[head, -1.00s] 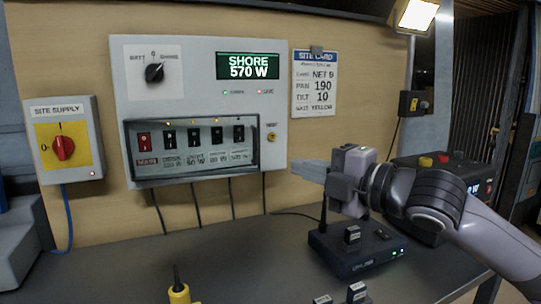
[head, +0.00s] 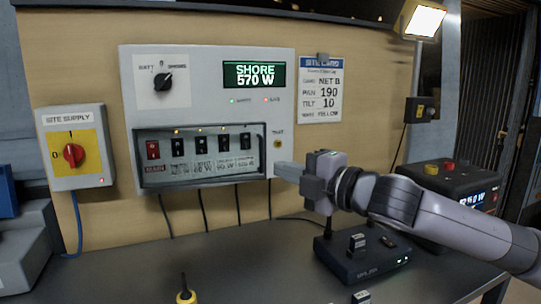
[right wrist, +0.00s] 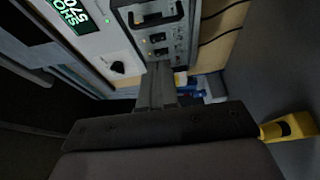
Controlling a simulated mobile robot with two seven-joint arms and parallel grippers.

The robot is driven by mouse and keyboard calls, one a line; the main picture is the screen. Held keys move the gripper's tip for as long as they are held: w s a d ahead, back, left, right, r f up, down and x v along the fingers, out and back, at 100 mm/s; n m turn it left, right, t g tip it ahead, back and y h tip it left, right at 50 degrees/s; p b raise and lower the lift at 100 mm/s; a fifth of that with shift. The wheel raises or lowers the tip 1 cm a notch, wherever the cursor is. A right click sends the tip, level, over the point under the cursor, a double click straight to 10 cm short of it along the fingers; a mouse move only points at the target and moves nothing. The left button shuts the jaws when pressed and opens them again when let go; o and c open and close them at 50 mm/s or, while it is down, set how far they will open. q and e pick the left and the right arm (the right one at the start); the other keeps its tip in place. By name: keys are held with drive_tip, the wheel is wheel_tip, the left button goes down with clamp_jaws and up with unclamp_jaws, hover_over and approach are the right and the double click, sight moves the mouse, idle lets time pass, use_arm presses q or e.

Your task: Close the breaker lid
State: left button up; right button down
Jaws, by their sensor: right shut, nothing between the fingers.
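The breaker box is a grey wall panel (head: 205,100) with a dark-framed breaker window (head: 200,185) holding a red switch (head: 153,150) and several black ones. The lid looks like a tinted see-through cover at this window; I cannot tell surely whether it lies flush. Contact cannot be told. In the right wrist view the shut fingers (right wrist: 156,75) point at the panel by the breakers. My left gripper is not in view.
A site supply box (head: 87,180) with a red knob hangs at left. A black router (head: 358,262) with an antenna stands below my right arm. A black console (head: 452,182) is at the right. Cables hang below the panel.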

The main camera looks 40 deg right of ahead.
sight(265, 151)
drive_tip(key=w+d+p, duration=0.1)
drive_tip(key=w+p, duration=0.2)
drive_tip(key=w, duration=0.4)
idle(0.5)
drive_tip(key=w+d+p, duration=0.1)
drive_tip(key=w+p, duration=0.1)
drive_tip(key=p, duration=0.1)
drive_tip(key=w+d+p, duration=0.2)
drive_tip(key=p, duration=0.2)
drive_tip(key=shift+w+d, duration=0.2)
drive_tip(key=shift+w, duration=0.2)
idle(0.4)
